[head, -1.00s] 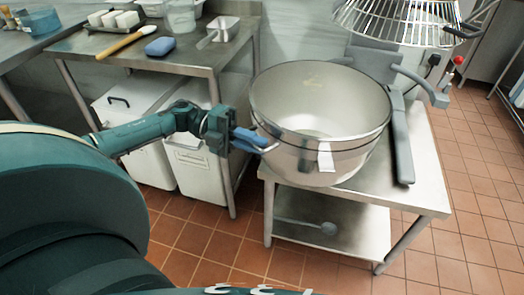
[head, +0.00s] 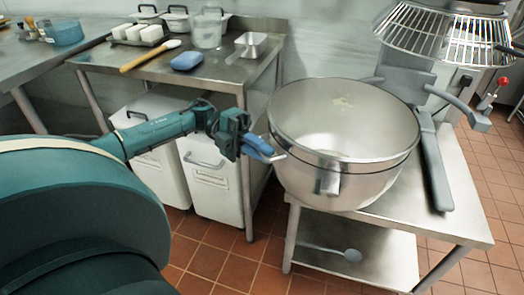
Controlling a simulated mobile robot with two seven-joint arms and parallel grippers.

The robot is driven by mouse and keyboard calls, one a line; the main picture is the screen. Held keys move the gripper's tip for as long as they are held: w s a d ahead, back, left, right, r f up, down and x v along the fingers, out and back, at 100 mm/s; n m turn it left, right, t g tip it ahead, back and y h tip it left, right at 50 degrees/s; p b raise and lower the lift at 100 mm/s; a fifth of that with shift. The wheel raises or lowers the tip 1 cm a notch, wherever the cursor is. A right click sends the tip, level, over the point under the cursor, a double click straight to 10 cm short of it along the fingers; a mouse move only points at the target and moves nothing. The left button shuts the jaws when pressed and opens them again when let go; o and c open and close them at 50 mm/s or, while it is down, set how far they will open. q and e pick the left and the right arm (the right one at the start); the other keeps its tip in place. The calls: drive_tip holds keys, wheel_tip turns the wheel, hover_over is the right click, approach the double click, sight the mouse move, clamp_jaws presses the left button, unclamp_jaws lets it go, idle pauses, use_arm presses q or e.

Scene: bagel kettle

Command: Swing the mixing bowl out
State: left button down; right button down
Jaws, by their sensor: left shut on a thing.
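The steel mixing bowl (head: 340,185) is upright and empty at the right of centre, over a steel stand. A tab (head: 329,182) shows on its front wall. The grey bowl arm (head: 435,165) runs along its right side. My left gripper (head: 262,148) is at the bowl's left side, its blue fingers shut on the bowl handle (head: 280,157), which they partly hide. My right gripper is not in view.
The wire guard (head: 445,35) of the mixer hangs behind and above the bowl, at upper right. The steel stand (head: 460,215) has a lower shelf with a tool (head: 345,254) on it. A steel work table (head: 235,70) and white bins (head: 215,180) are to the left.

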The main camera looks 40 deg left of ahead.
use_arm(q)
drive_tip(key=shift+f, duration=0.1)
drive_tip(key=c, duration=1.6)
unclamp_jaws()
drive_tip(key=shift+o, duration=0.6)
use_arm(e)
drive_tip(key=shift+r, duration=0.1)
